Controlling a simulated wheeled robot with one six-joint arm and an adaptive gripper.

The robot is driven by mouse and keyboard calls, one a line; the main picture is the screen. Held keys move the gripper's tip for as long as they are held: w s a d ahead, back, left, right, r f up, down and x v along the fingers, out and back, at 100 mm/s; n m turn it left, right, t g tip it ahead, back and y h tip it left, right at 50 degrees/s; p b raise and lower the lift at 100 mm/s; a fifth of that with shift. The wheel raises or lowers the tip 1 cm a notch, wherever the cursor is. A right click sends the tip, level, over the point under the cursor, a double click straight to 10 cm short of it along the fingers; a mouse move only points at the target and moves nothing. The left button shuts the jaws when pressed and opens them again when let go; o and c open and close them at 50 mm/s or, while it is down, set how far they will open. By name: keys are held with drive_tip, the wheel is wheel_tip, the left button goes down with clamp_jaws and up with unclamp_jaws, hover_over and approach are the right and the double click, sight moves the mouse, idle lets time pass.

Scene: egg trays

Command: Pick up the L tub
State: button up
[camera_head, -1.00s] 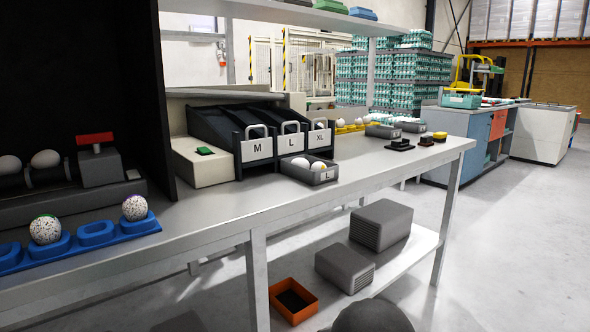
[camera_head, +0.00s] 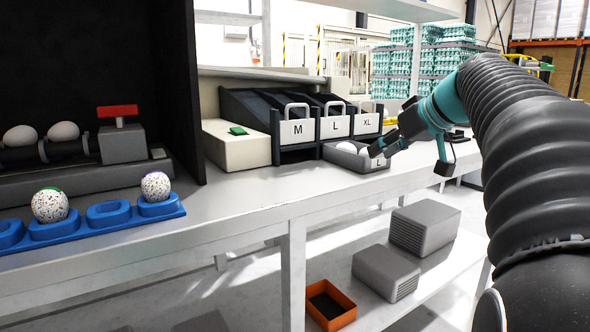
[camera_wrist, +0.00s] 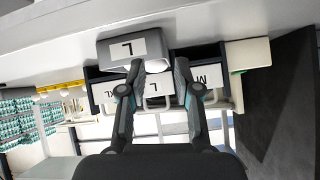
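The L tub (camera_head: 344,159) is a small grey open tub with a white L label. It stands upright on the bench in front of the sorting lanes, with white eggs in it. In the wrist view, which is upside down, the tub (camera_wrist: 105,54) shows at the upper left with its label facing the camera. My gripper (camera_head: 382,145) is at the tub's right side in the head view, its fingertips overlapping the tub's right end. In the wrist view my gripper (camera_wrist: 160,65) is open with nothing held; one finger overlaps the tub. Contact cannot be told.
The sorting lanes (camera_head: 300,130) labelled M, L and XL stand just behind the tub. A cream box (camera_head: 236,147) with a green button is to their left. A blue egg holder (camera_head: 100,222) with speckled eggs lies at the left front. The bench between is clear.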

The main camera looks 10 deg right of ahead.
drive_tip(key=w+d+r+n+t+b, duration=0.15)
drive_tip(key=d+r, duration=0.25)
drive_tip(key=d, duration=0.4)
drive_tip(key=shift+y, duration=0.3)
drive_tip(key=x, duration=0.9)
drive_tip(key=shift+w+d+r, duration=0.1)
drive_tip(key=shift+w+r, duration=0.1)
drive_tip(key=shift+w, duration=0.1)
drive_tip(key=shift+d+x, duration=0.15)
drive_tip(key=shift+x, duration=1.15)
drive_tip(key=shift+d+x, duration=0.15)
drive_tip(key=shift+x, duration=1.2)
drive_tip(key=shift+f, duration=0.1)
drive_tip(key=shift+c, duration=0.2)
clamp_jaws()
